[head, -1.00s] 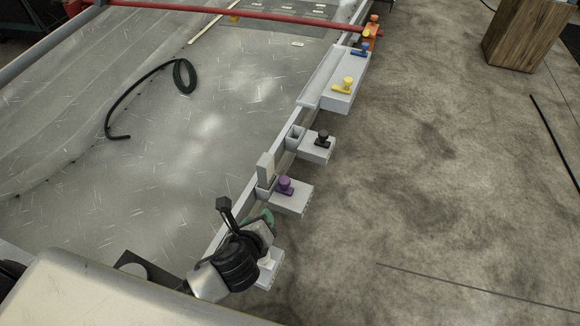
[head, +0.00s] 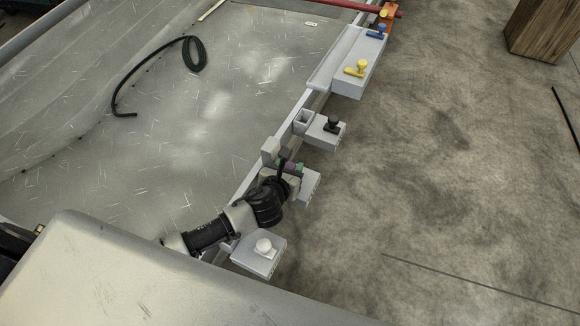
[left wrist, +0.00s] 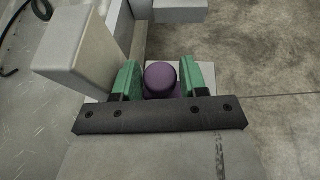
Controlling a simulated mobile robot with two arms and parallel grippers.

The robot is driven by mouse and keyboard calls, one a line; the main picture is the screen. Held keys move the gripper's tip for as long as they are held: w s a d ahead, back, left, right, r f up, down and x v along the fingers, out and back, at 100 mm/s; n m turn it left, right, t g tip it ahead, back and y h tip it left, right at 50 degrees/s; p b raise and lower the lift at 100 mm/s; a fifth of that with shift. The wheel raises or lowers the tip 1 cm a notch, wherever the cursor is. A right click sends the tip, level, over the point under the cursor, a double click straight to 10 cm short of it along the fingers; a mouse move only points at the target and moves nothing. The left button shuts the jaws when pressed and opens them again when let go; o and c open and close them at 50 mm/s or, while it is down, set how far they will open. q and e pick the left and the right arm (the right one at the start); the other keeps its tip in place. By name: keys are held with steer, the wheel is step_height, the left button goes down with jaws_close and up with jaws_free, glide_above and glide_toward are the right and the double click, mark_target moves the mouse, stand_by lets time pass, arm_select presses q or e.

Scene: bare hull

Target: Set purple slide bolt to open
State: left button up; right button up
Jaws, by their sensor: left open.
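The purple slide bolt (left wrist: 161,80) shows its round knob in the left wrist view, between the two green fingers of my open left gripper (left wrist: 161,82). I cannot tell whether either finger touches it. In the head view the purple bolt (head: 290,167) is mostly hidden by my left gripper (head: 287,168), which is over its grey block (head: 309,186). A light grey upright block (left wrist: 78,55) stands just left of the gripper; it also shows in the head view (head: 270,150). The bolt's lower part is hidden. My right gripper is not in view.
A white knob (head: 264,246) on its block is nearer to me. A black bolt (head: 332,125), a yellow bolt (head: 357,69) and a blue bolt (head: 376,32) lie farther along the rail. A black hose (head: 190,55) lies on the metal floor at left.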

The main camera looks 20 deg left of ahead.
mark_target(305, 184)
arm_select(q)
steer(key=shift+w+f, duration=0.1)
steer(key=shift+w, duration=0.25)
jaws_close()
steer(key=d, duration=0.2)
steer(key=d+p, duration=0.1)
steer(key=d, duration=0.1)
steer(key=shift+s+d, duration=0.1)
steer(key=shift+s, duration=0.25)
steer(key=shift+d, duration=0.15)
jaws_free()
steer(key=p+v, duration=0.2)
steer(key=v, duration=0.9)
